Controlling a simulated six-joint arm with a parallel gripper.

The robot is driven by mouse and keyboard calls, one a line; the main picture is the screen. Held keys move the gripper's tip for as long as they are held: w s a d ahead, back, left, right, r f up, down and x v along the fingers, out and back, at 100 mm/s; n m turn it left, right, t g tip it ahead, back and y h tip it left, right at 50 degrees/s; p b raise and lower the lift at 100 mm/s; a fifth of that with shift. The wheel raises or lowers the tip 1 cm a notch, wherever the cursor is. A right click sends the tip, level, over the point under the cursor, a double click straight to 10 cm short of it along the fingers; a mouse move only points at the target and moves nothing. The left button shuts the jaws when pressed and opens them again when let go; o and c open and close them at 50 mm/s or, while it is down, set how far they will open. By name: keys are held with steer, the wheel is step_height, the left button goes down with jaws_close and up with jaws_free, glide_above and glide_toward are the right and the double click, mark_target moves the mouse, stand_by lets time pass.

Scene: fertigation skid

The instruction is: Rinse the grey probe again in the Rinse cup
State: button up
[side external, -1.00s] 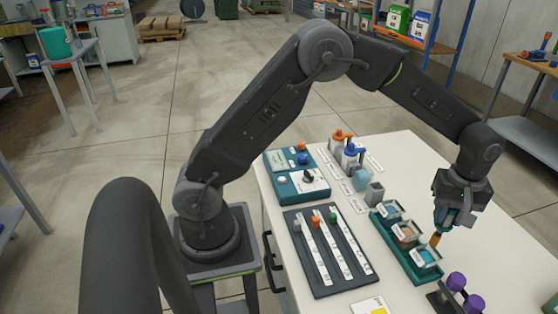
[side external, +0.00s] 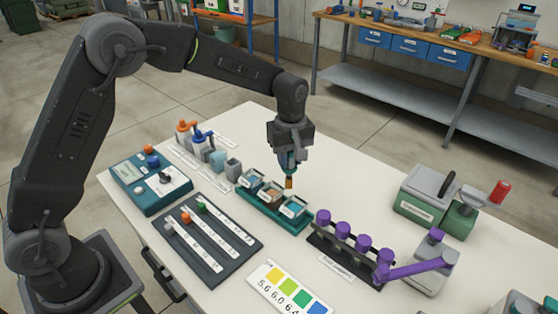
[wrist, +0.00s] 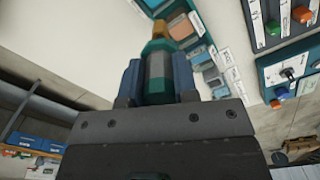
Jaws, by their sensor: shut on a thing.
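My gripper (side external: 288,158) is shut on a probe (side external: 289,183) that hangs tip down, with a teal body and an orange-brown tip. In the wrist view the probe (wrist: 158,68) shows a grey band between my fingers. A green tray (side external: 271,223) holds three square cups: a rear cup (side external: 252,178), a middle cup (side external: 269,192) with brownish contents and a front cup (side external: 293,208) with bluish contents. The probe tip appears above the cups, near the middle and front ones, and outside them. The cup labels are too small to read, so I cannot tell which is the Rinse cup.
A dark rack with purple-capped items (side external: 343,230) stands right of the tray. A dark board with white strips (side external: 207,238) lies to the left. Bottles (side external: 200,140) and a teal control box (side external: 150,180) stand behind it. A colour chart (side external: 290,290) lies in front.

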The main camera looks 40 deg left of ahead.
steer(key=a+n, duration=0.5)
steer(key=a, duration=2.5)
step_height(320, 180, down, 8)
steer(key=shift+s+d+f, duration=0.15)
steer(key=shift+s+f, duration=0.05)
steer(key=shift+s, duration=0.25)
steer(key=shift+r, duration=0.1)
steer(key=shift+r, duration=0.75)
steer(key=shift+f, duration=0.2)
steer(key=shift+f, duration=0.65)
steer(key=shift+r, duration=0.15)
